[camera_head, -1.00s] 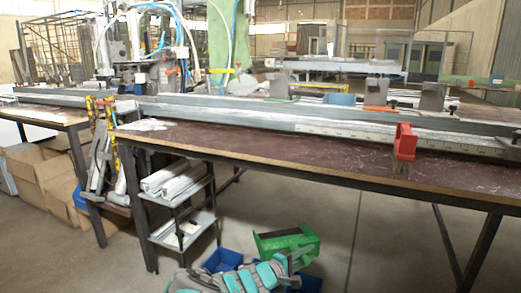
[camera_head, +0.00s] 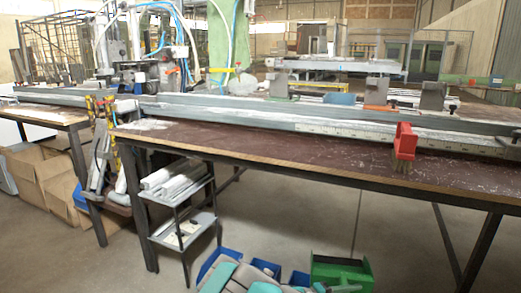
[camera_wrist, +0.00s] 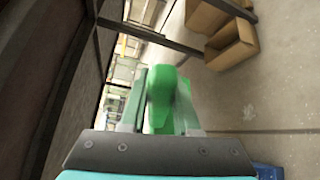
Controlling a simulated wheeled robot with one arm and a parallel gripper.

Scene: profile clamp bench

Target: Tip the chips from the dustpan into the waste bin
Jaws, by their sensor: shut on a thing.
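The green dustpan (camera_head: 340,271) is low in the head view, below the bench's front edge. Its green handle (camera_wrist: 160,92) shows end-on in the wrist view. My gripper (camera_head: 322,287) is shut on this handle, and its jaws also show in the wrist view (camera_wrist: 161,112). The inside of the dustpan is not clear, so I cannot tell whether chips lie in it. Several blue bins (camera_head: 212,262) stand on the floor behind my arm. I cannot tell which container is the waste bin.
The workbench (camera_head: 270,148) spans the view with a long metal profile. A red-handled brush (camera_head: 404,140) is at its front right. A metal shelf rack (camera_head: 180,205) with white profiles stands below. Cardboard boxes (camera_head: 45,175) are at left. The floor under the bench's right is clear.

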